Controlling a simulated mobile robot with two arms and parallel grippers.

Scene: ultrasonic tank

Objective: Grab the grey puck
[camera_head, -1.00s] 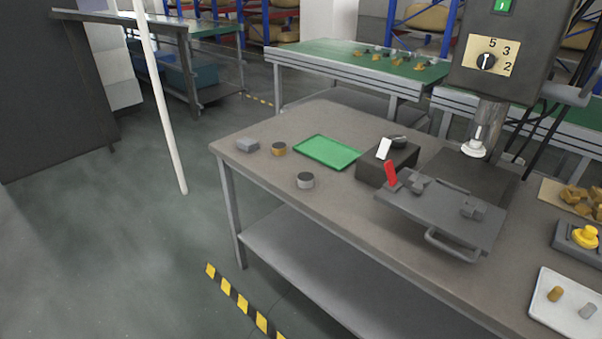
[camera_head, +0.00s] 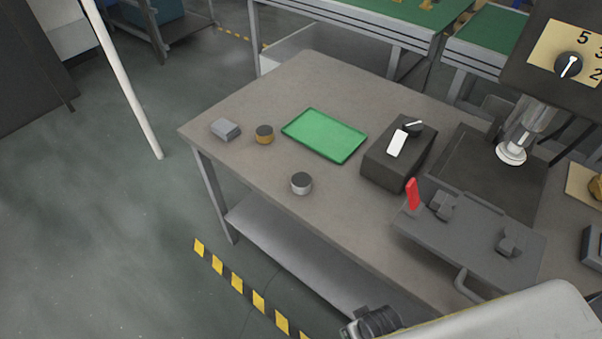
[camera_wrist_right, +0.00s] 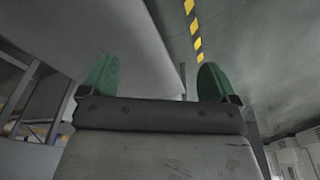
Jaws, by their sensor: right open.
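The grey puck (camera_head: 301,183), a short upright cylinder, stands on the brown-grey table near its front edge in the head view. A similar brown puck (camera_head: 264,134) stands farther back to its left. My right gripper shows in the wrist view (camera_wrist_right: 158,85) with two green fingers spread wide and nothing between them. In the head view my right arm comes in at the bottom right, below the table's front edge and apart from the puck. The right fingertips are not clear there. My left gripper is not in view.
A grey block (camera_head: 226,129) lies at the table's left end. A green tray (camera_head: 325,135) lies behind the puck. A dark box (camera_head: 397,152) with a knob and a grey fixture (camera_head: 470,228) with a red lever stand to the right. Table around the puck is clear.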

